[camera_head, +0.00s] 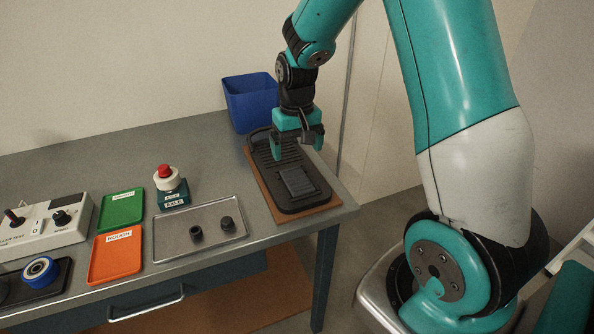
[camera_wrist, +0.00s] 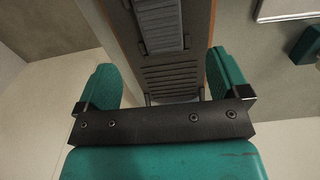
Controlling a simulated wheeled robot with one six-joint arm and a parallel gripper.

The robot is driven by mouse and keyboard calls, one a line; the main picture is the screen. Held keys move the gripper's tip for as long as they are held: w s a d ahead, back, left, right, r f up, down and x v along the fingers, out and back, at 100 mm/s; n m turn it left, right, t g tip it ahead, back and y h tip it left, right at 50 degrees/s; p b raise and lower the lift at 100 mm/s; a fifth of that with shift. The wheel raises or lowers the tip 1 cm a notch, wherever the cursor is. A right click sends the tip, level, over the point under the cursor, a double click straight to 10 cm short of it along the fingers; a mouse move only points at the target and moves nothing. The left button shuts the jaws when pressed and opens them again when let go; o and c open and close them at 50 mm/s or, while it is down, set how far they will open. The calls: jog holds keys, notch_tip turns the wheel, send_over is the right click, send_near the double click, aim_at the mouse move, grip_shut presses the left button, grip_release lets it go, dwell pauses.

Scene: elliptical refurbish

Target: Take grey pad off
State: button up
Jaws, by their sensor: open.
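The grey pad (camera_head: 298,183) is a ribbed dark-grey rectangle lying on the black elliptical pedal (camera_head: 291,203), towards its near end. The pedal rests on a brown board (camera_head: 262,191) at the right end of the table. My gripper (camera_head: 296,153) is open and empty above the far, ribbed part of the pedal, behind the pad in the head view. In the wrist view, the pad (camera_wrist: 160,20) shows at the top, beyond my two teal fingers (camera_wrist: 165,80). The fingers are apart from the pad, and part of it is cut off by the frame there.
A blue bin (camera_head: 250,100) stands behind the pedal, near my gripper. Left of the pedal are a metal tray (camera_head: 215,240) with two small black parts, a green tray (camera_head: 121,211), an orange tray (camera_head: 116,257) and a red-topped device (camera_head: 166,180). The wall is close behind.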

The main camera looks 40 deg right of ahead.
aim_at(297, 177)
notch_tip(297, 177, down, 9)
jog(key=shift+r+p, duration=0.2)
jog(key=shift+p, duration=0.1)
jog(key=c, duration=1.3)
jog(key=shift+o, duration=0.2)
jog(key=shift+r, duration=0.1)
jog(key=shift+r+p, duration=2.1)
jog(key=shift+r, duration=0.35)
